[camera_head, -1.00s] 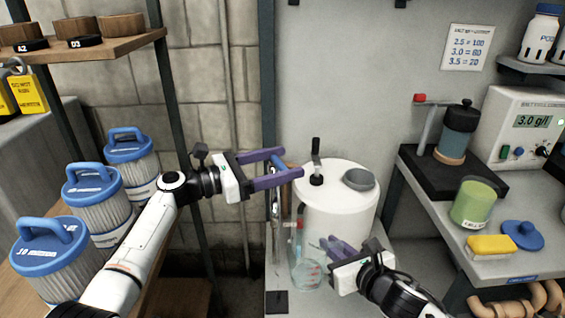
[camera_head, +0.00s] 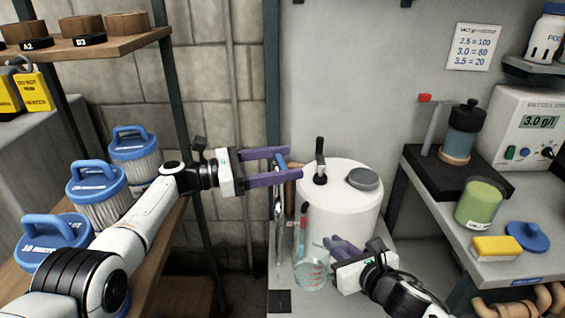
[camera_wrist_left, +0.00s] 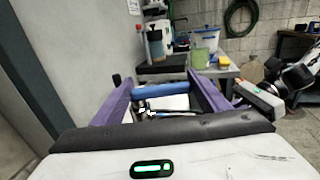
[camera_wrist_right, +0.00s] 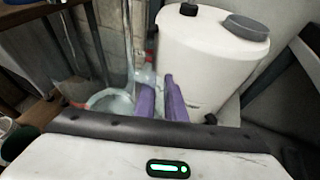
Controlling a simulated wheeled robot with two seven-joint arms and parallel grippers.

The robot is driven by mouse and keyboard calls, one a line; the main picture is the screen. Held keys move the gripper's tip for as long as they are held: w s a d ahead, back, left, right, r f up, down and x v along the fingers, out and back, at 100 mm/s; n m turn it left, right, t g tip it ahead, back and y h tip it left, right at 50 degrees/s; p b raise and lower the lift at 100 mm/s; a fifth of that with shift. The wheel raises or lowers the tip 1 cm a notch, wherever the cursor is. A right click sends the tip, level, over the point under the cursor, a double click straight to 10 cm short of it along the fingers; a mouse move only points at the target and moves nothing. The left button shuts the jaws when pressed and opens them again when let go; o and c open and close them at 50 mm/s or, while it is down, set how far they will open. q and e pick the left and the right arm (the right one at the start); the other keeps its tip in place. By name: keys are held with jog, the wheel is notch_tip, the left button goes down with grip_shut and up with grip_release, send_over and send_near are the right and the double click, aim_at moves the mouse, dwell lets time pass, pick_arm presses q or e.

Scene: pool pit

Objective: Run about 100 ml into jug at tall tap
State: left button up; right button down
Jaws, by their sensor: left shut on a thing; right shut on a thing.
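The tall chrome tap (camera_head: 277,222) stands left of the white tank. Its blue lever (camera_wrist_left: 160,91) lies between the fingers of my left gripper (camera_head: 288,165), which is shut on it across its length. The clear jug (camera_head: 311,274) with red marks is low at the tap, in front of the tank. My right gripper (camera_head: 342,249) is shut on the jug's handle side; its fingers hide the handle. The jug also shows in the right wrist view (camera_wrist_right: 110,101), left of the purple fingertips. I cannot tell the water level in it.
The white tank (camera_head: 342,206) with a grey cap stands close behind my right gripper. A bottle with a red part (camera_head: 301,228) stands between tap and tank. Blue-topped filter cartridges (camera_head: 98,195) are on the left shelf. The right bench (camera_head: 487,266) holds a green pot and a yellow sponge.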

aim_at(281, 162)
pick_arm(q)
jog(key=o, duration=1.5)
jog(key=shift+w+a+f, duration=0.1)
jog(key=shift+a+f, duration=0.05)
jog(key=shift+r, duration=0.25)
notch_tip(281, 162, up, 10)
jog(key=shift+f, duration=0.2)
